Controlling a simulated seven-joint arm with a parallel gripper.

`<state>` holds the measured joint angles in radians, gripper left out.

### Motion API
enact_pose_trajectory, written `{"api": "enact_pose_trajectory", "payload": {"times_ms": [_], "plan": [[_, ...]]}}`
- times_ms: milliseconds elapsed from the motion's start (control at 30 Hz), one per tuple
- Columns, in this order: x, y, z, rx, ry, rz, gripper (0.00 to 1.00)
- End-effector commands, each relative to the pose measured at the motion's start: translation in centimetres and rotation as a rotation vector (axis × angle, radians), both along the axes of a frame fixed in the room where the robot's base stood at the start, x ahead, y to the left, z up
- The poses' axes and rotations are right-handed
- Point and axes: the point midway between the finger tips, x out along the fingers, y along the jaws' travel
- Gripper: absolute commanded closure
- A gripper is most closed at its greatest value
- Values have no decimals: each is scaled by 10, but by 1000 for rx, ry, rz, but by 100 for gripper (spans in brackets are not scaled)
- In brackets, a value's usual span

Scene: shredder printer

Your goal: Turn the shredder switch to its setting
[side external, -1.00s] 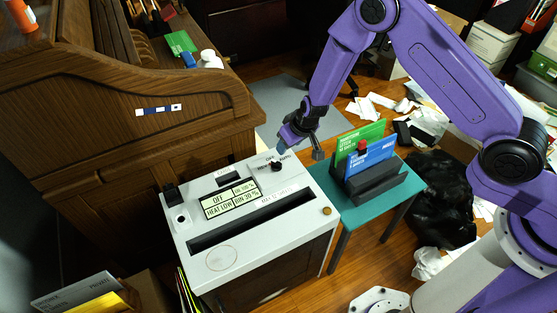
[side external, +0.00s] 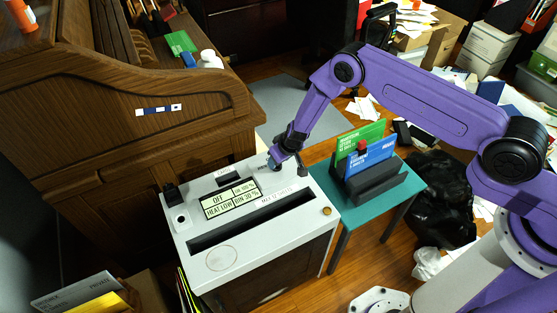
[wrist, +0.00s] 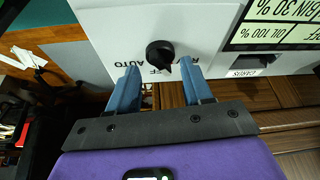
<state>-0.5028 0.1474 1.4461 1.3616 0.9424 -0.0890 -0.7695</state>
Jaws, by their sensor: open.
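The shredder switch is a black round knob (wrist: 160,52) on the white top panel, with labels that include AUTO beside it. In the wrist view its pointer end faces down, slightly right, towards the gap between my fingers. My gripper (wrist: 158,68) is open, with one blue finger on each side below the knob; I cannot tell whether either touches it. In the side view my gripper (side external: 287,167) is low over the back right corner of the shredder (side external: 221,258) and hides the knob. The shredder's display (side external: 230,199) reads OFF and HEAT LOW, with oil and bin percentages.
A teal side table (side external: 345,211) with a black holder and green and blue cards stands close to the shredder's right. A wooden desk (side external: 85,85) rises behind it. Papers litter the floor.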

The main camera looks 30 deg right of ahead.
Motion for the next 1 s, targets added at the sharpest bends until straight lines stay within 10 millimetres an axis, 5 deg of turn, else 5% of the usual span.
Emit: {"api": "enact_pose_trajectory", "payload": {"times_ms": [667, 800, 1000], "plan": [[5, 1, -12, 2, -1, 1, 50], [5, 1, -12, 2, -1, 1, 96], [5, 1, -12, 2, -1, 1, 100]]}}
